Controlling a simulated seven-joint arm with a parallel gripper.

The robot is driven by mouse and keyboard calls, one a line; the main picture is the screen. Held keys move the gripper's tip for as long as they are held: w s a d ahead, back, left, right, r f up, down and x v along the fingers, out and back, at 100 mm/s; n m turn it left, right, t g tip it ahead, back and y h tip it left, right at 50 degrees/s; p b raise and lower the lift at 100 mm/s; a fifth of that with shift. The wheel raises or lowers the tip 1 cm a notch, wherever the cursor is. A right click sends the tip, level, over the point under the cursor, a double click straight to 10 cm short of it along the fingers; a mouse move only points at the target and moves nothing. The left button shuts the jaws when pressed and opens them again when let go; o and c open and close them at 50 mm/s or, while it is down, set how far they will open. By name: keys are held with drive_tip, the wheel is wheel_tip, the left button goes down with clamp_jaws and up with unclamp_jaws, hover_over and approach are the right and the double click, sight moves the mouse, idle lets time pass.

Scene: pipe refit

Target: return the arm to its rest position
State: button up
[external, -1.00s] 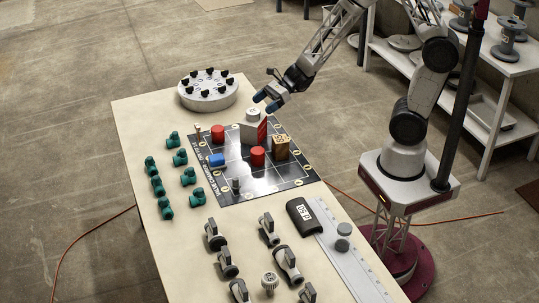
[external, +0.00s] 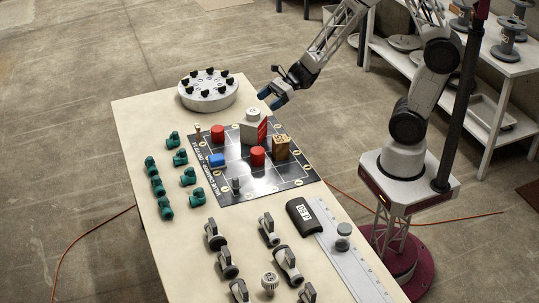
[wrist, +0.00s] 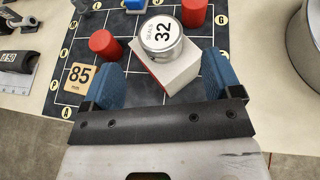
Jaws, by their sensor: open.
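My gripper (external: 272,97) is open and empty, raised above the right side of the table near the far edge of the black grid mat. In the wrist view its two blue fingers (wrist: 160,83) are spread apart. Beyond and between them, a white tin marked 32 (wrist: 162,38) stands on a white and red block (wrist: 172,72). In the external view the tin (external: 253,117) and block (external: 250,132) sit on the mat, apart from the fingers.
The black mat (external: 262,188) also bears red cylinders (external: 218,132), a blue block (external: 216,160) and a wooden block marked 85 (external: 281,148). A round grey holder (external: 208,101) stands at the far end. Teal fittings (external: 152,173) and grey valves (external: 227,262) stand nearer.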

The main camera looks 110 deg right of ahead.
drive_tip(key=s+a+r+n+g+y, duration=0.2)
drive_tip(key=a+r+n+g, duration=0.2)
drive_tip(key=a+n, duration=0.5)
drive_tip(key=s+a+r+n+g+y, duration=0.1)
drive_tip(key=a+r+n+g+y, duration=0.2)
drive_tip(key=a+r+n, duration=0.55)
drive_tip(key=s+a+r+n+g+h, duration=0.2)
drive_tip(key=s+a+n+h, duration=0.2)
drive_tip(key=s+n, duration=0.4)
drive_tip(key=s+a+r+n+g+h, duration=0.1)
drive_tip(key=s+a+r+n+h, duration=0.2)
drive_tip(key=s+a+n, duration=0.3)
drive_tip(key=shift+s+r+n+g+h, duration=0.2)
drive_tip(key=shift+s+n+g+h, duration=0.2)
drive_tip(key=shift+s+n, duration=0.6)
